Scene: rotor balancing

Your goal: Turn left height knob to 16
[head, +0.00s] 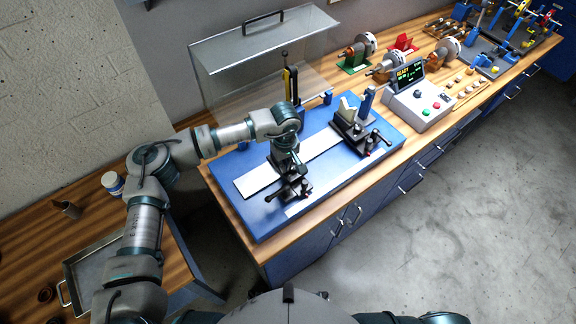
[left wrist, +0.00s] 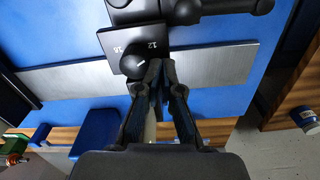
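The left height knob (left wrist: 130,63) is a black round knob with a white pointer line, on a dark plate marked with numbers such as 12 and what looks like 16. The pointer slants toward the 12 side. My left gripper (left wrist: 158,68) has its fingers drawn together, tips close beside the knob; whether they touch it is unclear. In the head view my left gripper (head: 285,166) reaches down over the left pedestal (head: 290,187), hiding the knob there. My right gripper is out of view.
The blue base (head: 255,220) carries a metal strip (head: 310,147) and a second pedestal (head: 360,132). A clear cover (head: 250,70) stands behind. A control box (head: 420,105) with buttons is at right. Several rotors stand further back. A metal tray (head: 85,270) lies at lower left.

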